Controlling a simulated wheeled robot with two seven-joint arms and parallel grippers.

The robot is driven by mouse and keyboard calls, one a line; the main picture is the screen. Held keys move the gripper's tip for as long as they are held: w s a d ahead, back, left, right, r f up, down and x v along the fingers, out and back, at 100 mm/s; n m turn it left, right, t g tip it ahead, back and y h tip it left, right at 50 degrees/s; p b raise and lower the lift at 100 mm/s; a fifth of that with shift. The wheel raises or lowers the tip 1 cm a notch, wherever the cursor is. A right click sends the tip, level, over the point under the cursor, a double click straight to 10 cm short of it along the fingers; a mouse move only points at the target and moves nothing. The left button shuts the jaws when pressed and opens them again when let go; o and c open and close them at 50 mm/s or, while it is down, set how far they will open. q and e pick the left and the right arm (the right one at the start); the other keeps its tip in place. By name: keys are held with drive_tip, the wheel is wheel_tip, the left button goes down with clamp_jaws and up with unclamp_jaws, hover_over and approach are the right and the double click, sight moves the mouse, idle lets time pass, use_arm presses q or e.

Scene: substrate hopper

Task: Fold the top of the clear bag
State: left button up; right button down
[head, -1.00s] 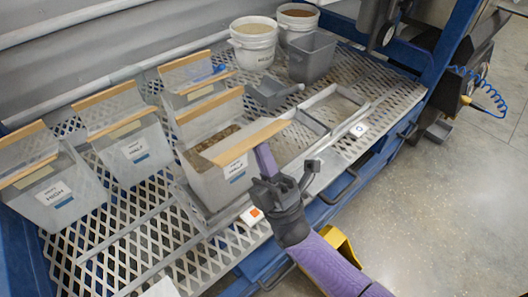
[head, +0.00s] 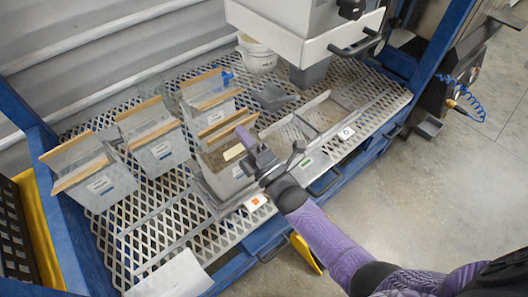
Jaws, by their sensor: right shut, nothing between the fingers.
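The clear bag (head: 226,183) stands upright in the metal frame at the middle of the mesh bench. It has a front label, a pale patch and brown substrate inside. A wooden-coloured strip runs along its top, and its top looks open. My right gripper (head: 245,138) is shut and empty at the bag's top right. My left gripper is not in view.
Several similar bags (head: 160,152) stand to the left and behind. A grey scoop (head: 271,97) and a white bucket (head: 258,62) are at the back. The hopper (head: 305,35) overhangs the back right. Blue rails (head: 250,240) edge the bench.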

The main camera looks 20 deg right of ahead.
drive_tip(key=shift+w+a+r+g+h+p, duration=0.15)
drive_tip(key=shift+w+g+h+p, duration=0.05)
drive_tip(key=shift+w+g+p, duration=0.25)
drive_tip(key=shift+w+a+r+g+h+p, duration=0.1)
drive_tip(key=shift+w+a+g+h+p, duration=0.1)
drive_tip(key=shift+w+g+p, duration=0.25)
drive_tip(key=shift+w+f+g, duration=0.1)
drive_tip(key=shift+w+g, duration=0.1)
drive_tip(key=shift+g, duration=0.2)
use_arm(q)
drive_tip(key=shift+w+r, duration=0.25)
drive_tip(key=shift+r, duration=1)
use_arm(e)
drive_tip(key=shift+w+a+f, duration=0.15)
drive_tip(key=shift+w+a, duration=0.1)
drive_tip(key=shift+w, duration=0.3)
